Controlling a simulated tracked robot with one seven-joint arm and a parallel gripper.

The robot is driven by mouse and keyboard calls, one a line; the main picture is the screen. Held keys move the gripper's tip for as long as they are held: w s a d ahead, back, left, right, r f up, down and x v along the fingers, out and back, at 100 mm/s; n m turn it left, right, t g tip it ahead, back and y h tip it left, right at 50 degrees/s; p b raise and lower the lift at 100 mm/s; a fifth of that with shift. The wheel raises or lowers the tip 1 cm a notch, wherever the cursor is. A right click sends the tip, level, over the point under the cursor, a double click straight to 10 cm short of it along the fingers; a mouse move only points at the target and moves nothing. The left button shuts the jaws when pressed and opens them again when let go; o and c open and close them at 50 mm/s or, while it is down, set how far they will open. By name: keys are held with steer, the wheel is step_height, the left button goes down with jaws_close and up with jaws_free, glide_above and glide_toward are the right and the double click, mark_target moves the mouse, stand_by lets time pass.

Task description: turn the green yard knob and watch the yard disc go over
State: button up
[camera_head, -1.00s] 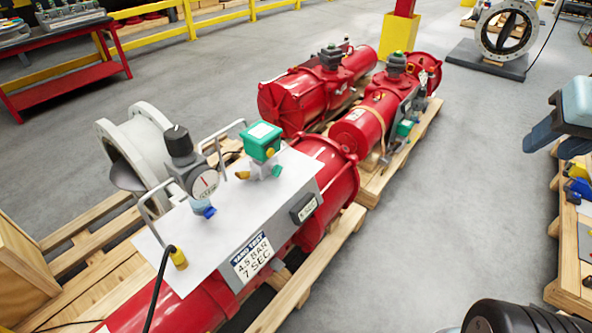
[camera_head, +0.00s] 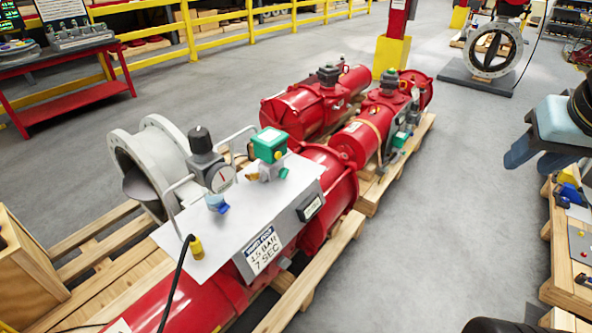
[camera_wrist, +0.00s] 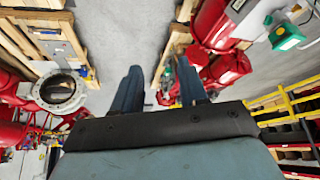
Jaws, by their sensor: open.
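A green-topped unit (camera_head: 270,145) with a small yellow part sits on the pale plate (camera_head: 225,215) above the nearest red actuator. A green-topped unit also shows at the upper right of the wrist view (camera_wrist: 287,36). I cannot make out a separate green knob. A grey flanged valve body (camera_head: 166,140) stands left of the plate. Its disc (camera_head: 138,186) shows as a grey surface inside the opening; its angle is unclear. My gripper (camera_head: 530,152) is at the right of the head view, well away from the plate. Its blue fingers (camera_wrist: 160,78) are apart and empty in the wrist view.
A gauge with a black-knobbed regulator (camera_head: 203,142), metal handles and a black cable (camera_head: 176,285) crowd the plate. More red actuators (camera_head: 300,103) lie behind. A wooden bench (camera_head: 563,265) stands at right. Grey floor (camera_head: 450,190) between is clear.

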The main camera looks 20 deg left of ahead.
steer(key=shift+o, duration=1)
steer(key=shift+w+a, duration=0.1)
steer(key=shift+w, duration=0.05)
steer(key=shift+o, duration=0.2)
steer(key=w+a+f+n+t, duration=0.1)
steer(key=w+a+f+n, duration=0.1)
steer(key=w, duration=0.6)
steer(key=w+a+f+n+t, duration=0.1)
steer(key=w+a+f+n, duration=0.1)
steer(key=w, duration=0.6)
steer(key=shift+a+n, duration=0.3)
steer(key=shift+a, duration=0.25)
steer(key=w+a+f+n+y, duration=0.1)
steer(key=w+a+f+n, duration=0.25)
steer(key=w, duration=0.35)
steer(key=n+y, duration=1.1)
glide_toward(285, 174)
steer(key=shift+m+t, duration=0.25)
steer(key=shift+t, duration=0.15)
steer(key=x, duration=0.8)
steer(key=shift+a+f, duration=0.25)
steer(key=shift+a, duration=0.05)
steer(key=shift+c, duration=0.2)
